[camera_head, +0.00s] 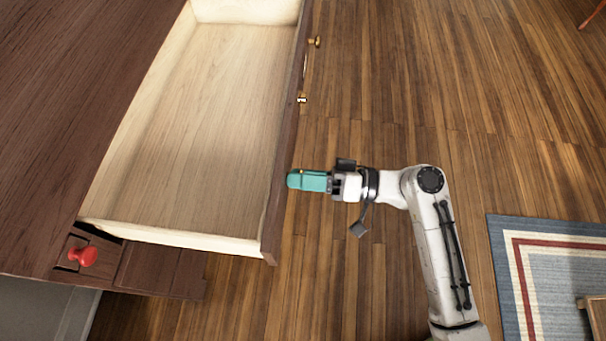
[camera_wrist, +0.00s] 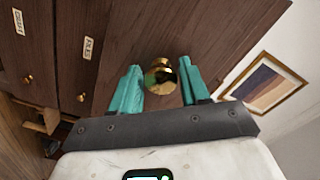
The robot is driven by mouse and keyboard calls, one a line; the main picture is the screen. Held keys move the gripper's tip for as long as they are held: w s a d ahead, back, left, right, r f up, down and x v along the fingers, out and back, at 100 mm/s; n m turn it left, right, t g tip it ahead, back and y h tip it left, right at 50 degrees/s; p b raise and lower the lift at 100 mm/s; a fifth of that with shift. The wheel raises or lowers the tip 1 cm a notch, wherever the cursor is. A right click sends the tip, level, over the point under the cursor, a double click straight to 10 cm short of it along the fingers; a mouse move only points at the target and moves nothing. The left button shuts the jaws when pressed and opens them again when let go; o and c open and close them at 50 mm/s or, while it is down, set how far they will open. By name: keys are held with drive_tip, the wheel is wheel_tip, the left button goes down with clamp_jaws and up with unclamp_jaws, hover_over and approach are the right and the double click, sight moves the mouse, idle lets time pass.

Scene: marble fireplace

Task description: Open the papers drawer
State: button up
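A wide drawer (camera_head: 188,130) stands pulled far out of the dark wooden cabinet, and its pale inside is empty. Its label cannot be read, so I cannot tell if it is the papers drawer. My gripper (camera_head: 293,180), with teal fingers, is at the outer face of the drawer front (camera_head: 283,150). In the wrist view my gripper (camera_wrist: 162,80) has one finger on each side of a round brass knob (camera_wrist: 160,76). The fingers are very close to the knob; whether they press on it is unclear.
Brass knobs (camera_head: 314,41) stick out farther along the drawer front. A red knob (camera_head: 83,257) is on the cabinet at lower left. The wrist view shows labelled drawer fronts (camera_wrist: 88,38) and a framed picture (camera_wrist: 263,83). Wood floor is clear; a rug (camera_head: 505,262) lies right.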

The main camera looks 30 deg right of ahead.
drive_tip(key=shift+o, duration=1.1)
drive_tip(key=v, duration=1)
drive_tip(key=shift+s+d+p, duration=0.25)
drive_tip(key=shift+d+p, duration=0.05)
drive_tip(key=shift+p, duration=0.1)
